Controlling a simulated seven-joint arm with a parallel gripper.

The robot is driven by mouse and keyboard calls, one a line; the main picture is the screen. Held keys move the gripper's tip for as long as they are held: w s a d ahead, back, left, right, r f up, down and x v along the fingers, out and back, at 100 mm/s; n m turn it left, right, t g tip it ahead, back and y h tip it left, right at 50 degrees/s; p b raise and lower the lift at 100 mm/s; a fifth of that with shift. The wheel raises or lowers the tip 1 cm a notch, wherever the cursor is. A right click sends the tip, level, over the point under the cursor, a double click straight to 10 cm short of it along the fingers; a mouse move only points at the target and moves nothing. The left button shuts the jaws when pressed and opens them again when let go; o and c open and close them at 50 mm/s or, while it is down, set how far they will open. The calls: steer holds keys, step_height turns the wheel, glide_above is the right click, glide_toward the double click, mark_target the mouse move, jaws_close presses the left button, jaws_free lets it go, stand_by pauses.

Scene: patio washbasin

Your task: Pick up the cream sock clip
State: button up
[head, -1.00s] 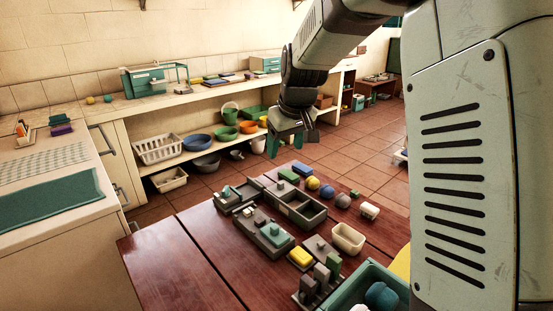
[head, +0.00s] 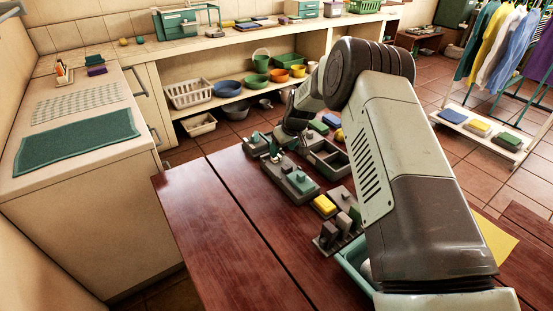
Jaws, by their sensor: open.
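My gripper (head: 285,141) is low at the far side of the wooden table, beside a small dark tray (head: 256,148) with small green and pale pieces. Its fingers are small and partly hidden here; they look apart, and I see nothing held. I cannot make out a cream sock clip for certain. It may be among the small pieces by the gripper or hidden behind my arm, which covers the table's right part.
A grey compartment box (head: 326,160) and a grey block with green pieces (head: 293,182) stand close to the gripper. A yellow block (head: 324,205) and a dark upright rack (head: 338,234) are nearer. The table's left part (head: 205,215) is clear. A clothes rack stands at right.

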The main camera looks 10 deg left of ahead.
mark_target(278, 159)
steer(key=shift+x, duration=2.75)
steer(key=shift+s, duration=0.2)
steer(key=c, duration=1.1)
